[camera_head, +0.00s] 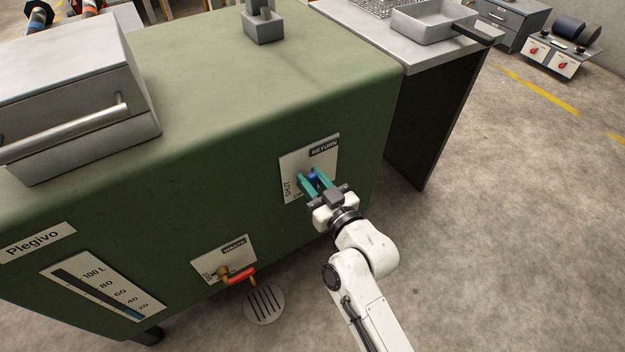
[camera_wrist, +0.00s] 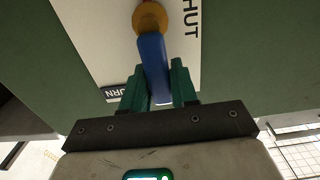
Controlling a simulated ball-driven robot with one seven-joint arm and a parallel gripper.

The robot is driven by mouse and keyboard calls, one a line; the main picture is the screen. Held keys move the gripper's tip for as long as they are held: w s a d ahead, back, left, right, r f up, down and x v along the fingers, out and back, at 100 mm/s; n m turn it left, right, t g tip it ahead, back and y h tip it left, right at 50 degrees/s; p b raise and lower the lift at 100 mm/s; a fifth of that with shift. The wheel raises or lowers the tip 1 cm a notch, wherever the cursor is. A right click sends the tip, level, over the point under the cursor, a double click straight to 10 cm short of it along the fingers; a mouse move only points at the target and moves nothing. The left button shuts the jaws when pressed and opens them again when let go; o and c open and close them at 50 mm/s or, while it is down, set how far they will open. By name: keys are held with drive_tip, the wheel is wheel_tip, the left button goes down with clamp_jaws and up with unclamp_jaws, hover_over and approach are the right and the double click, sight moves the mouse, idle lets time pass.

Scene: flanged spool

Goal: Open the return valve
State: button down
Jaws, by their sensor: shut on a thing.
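The return valve is on a white plate (camera_head: 298,168) marked RETURN and SHUT on the front of the green tank. Its blue lever (camera_head: 313,176) shows between the teal fingers of my gripper (camera_head: 316,183). In the wrist view the blue lever (camera_wrist: 153,66) runs from a brass hub (camera_wrist: 150,18) down between the fingertips (camera_wrist: 158,84), with SHUT to the right of the hub and part of the RETURN label at lower left. My gripper is shut on the lever. The fingers hide part of the plate in the head view.
A waste valve with a red lever (camera_head: 241,276) is lower left of the return valve, above a round floor drain (camera_head: 264,304). A level gauge (camera_head: 102,290) is farther left. A grey bench (camera_head: 440,100) with a pan stands right of the tank (camera_head: 240,110).

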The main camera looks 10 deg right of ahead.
drive_tip(key=shift+f, duration=0.15)
drive_tip(key=c, duration=1)
unclamp_jaws()
drive_tip(key=shift+o, duration=0.2)
drive_tip(key=v, duration=1.1)
drive_tip(key=shift+w, duration=0.1)
